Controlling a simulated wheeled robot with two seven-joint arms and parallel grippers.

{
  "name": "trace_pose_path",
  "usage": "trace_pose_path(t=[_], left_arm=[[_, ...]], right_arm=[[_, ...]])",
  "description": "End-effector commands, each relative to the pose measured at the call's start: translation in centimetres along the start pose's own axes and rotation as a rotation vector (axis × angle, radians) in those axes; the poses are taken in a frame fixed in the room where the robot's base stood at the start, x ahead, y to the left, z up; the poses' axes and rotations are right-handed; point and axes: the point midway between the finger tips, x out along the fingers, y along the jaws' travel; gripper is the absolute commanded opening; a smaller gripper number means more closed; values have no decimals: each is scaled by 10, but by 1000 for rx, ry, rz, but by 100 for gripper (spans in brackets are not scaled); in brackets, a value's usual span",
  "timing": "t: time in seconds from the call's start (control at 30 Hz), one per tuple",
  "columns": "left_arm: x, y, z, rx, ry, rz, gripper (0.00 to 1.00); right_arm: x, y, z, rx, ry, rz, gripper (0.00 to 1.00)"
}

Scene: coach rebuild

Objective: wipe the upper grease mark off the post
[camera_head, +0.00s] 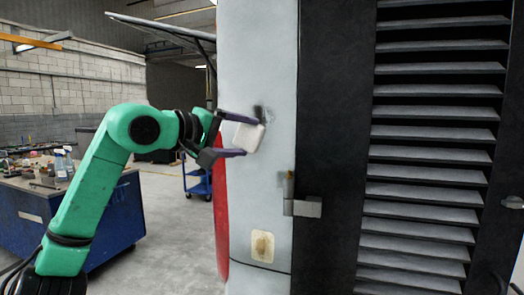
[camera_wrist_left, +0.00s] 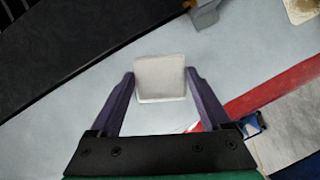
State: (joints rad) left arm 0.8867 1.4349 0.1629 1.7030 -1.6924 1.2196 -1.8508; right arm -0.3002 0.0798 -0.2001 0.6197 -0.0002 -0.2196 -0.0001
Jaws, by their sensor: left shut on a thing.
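The post (camera_head: 258,60) is a pale grey-blue upright panel in the middle of the head view; it also fills much of the left wrist view (camera_wrist_left: 240,70). A faint grey smudge (camera_head: 271,114) shows on it beside the upper fingertip, probably the upper grease mark, partly hidden by the gripper. My left gripper (camera_head: 246,134) is shut on a small off-white pad (camera_head: 248,138), held by its sides. The pad shows between both fingers in the left wrist view (camera_wrist_left: 160,78). It is at or very near the post's face; I cannot tell whether it touches. My right gripper is not in view.
A metal latch (camera_head: 303,207) sticks out at the post's right edge, beside a dark louvred panel (camera_head: 425,150). A cream plate with a brownish centre (camera_head: 262,246) is low on the post. A blue workbench (camera_head: 110,215) and blue cart (camera_head: 198,182) stand behind at left.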

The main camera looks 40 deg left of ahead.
Motion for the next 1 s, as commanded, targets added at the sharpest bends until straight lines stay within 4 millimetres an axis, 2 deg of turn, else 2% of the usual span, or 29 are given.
trace_pose_path(t=[0.13, 0.5, 1.0], left_arm=[[8, 1, -4, -2, -2, -1, 37], [49, 1, -22, -1, -2, 0, 37], [55, -2, -23, 1, 0, 0, 37]], right_arm=[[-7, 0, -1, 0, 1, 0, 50], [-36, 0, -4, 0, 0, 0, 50], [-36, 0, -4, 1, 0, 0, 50]])
